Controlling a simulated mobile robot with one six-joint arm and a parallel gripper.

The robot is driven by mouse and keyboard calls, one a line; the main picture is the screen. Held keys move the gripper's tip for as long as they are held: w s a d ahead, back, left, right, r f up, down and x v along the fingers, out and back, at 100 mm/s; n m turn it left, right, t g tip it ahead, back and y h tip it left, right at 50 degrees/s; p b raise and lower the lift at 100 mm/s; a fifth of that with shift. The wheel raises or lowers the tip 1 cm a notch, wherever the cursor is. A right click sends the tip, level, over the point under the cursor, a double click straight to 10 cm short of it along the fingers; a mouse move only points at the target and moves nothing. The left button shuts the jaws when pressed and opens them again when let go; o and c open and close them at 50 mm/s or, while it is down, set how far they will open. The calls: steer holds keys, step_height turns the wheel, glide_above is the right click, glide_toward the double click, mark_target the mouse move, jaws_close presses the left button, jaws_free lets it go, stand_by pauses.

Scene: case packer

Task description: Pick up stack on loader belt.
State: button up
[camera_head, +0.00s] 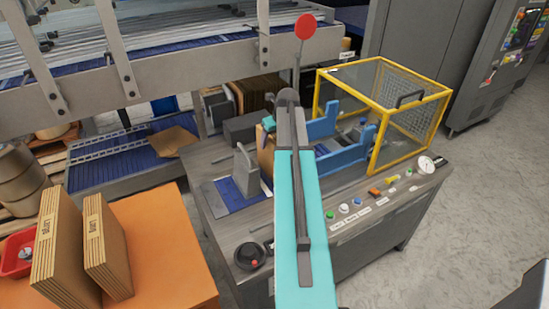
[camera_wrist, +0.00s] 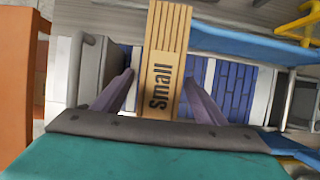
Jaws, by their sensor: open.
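The stack (camera_wrist: 165,60) of flat brown cardboard, marked "Small", stands on edge on the blue loader belt (camera_wrist: 232,92). In the head view, part of the stack (camera_head: 265,150) shows beside my arm, which hides the rest; the belt (camera_head: 238,194) shows just in front of it. My gripper (camera_wrist: 158,84) is open, with one purple-grey finger on each side of the stack in the wrist view. Gaps show between the fingers and the stack. I cannot tell how deep the fingertips reach. The gripper is mostly hidden behind my arm in the head view.
An orange table (camera_head: 165,265) at the left holds two larger cardboard stacks (camera_head: 105,245) and a red tray (camera_head: 17,254). A yellow-framed guard (camera_head: 375,100) stands right of the belt. A grey upright block (camera_head: 246,170) stands beside the belt. Control buttons line the machine's front edge.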

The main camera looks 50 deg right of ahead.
stand_by(0.4)
jaws_close()
steer(key=shift+r, duration=0.1)
stand_by(0.3)
steer(key=shift+r+b, duration=1.3)
steer(key=shift+r, duration=3.85)
